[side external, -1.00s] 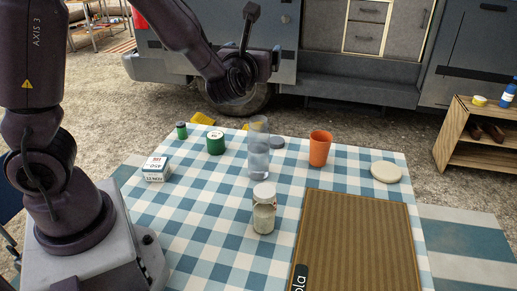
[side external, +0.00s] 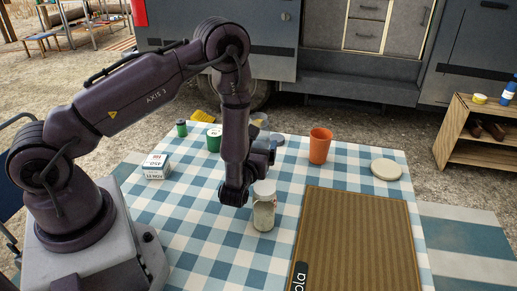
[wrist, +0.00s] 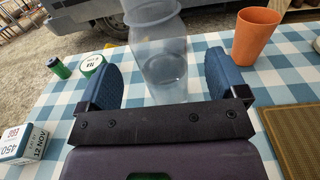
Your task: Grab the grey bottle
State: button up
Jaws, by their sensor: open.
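The grey bottle (wrist: 160,62) is see-through and stands upright on the checked cloth. The gripper is open, and I cannot tell whether either pad touches the bottle. In the side view my arm hides most of the bottle; only its upper part (side external: 261,118) shows. My gripper (side external: 268,153) is low over the table there, partly hidden by my wrist.
A lidded jar (side external: 264,210) stands close to my wrist. A ridged brown mat (side external: 355,240) and pale disc (side external: 386,169) lie right.

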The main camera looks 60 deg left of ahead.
notch_tip(320, 180, down, 4)
jog(key=shift+f, duration=0.15)
jog(key=shift+x, duration=1.15)
jog(key=shift+w+a, duration=0.25)
jog(key=shift+w, duration=0.05)
jog(key=c, duration=1.2)
